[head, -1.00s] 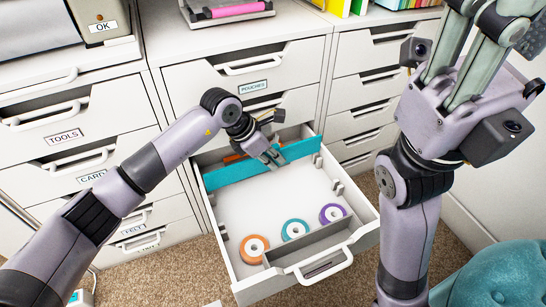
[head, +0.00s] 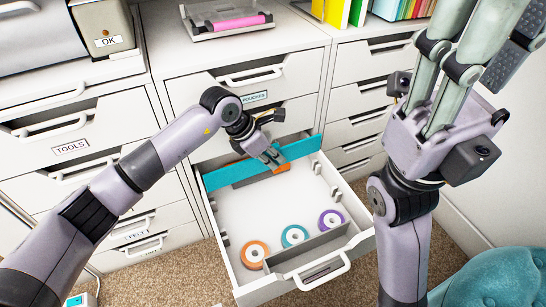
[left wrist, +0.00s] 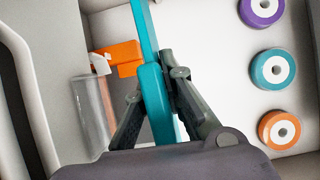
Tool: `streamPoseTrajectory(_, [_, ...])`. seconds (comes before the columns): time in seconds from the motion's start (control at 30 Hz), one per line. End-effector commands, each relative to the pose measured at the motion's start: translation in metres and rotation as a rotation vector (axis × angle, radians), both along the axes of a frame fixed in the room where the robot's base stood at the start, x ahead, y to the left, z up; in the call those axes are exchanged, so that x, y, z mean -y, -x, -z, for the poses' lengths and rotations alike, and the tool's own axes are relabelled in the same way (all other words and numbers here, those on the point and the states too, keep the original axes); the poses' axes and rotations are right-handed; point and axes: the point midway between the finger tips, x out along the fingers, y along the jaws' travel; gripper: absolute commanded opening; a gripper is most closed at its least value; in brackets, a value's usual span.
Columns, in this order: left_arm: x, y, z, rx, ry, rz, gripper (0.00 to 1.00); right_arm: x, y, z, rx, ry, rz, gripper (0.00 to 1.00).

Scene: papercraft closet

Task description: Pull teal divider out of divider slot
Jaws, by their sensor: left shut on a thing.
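The teal divider (head: 228,177) spans the back of the open drawer (head: 232,262) and appears raised above the drawer floor. Its lower edge shows clear of the floor, with things visible below it. My left gripper (head: 272,158) is shut on the divider's top edge, right of its middle. In the left wrist view the divider (left wrist: 152,82) stands between the two fingers (left wrist: 157,100). Slotted holders (head: 316,167) on the drawer's side walls show empty. My right gripper (head: 455,55) is at the upper right, away from the drawer; its fingertips run out of view.
Orange (head: 254,251), teal (head: 294,236) and purple (head: 331,220) rolls lie at the drawer's front. An orange object (left wrist: 122,56) and a clear cylinder (left wrist: 92,110) lie at the back. A grey partition (head: 310,247) crosses the front. Cabinet faces (head: 242,77) stand close behind.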

Motion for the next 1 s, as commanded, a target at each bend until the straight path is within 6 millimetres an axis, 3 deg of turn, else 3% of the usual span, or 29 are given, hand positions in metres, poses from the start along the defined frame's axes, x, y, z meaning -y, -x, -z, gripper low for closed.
streamPoseTrajectory(0.23, [0.000, 0.000, -0.002, 0.002, 0.000, 0.000, 0.00, 0.000, 0.000, -0.001, 0.000, 0.001, 0.000, 0.40])
streamPoseTrajectory(0.6, [0.000, -0.001, -0.029, 0.002, -0.001, 0.000, 0.00, 0.001, -0.010, 0.008, -0.069, -0.003, -0.004, 0.40])
streamPoseTrajectory(1.0, [0.000, 0.000, -0.030, 0.001, 0.001, 0.000, 0.00, 0.002, -0.011, 0.011, -0.074, -0.004, -0.004, 0.40])
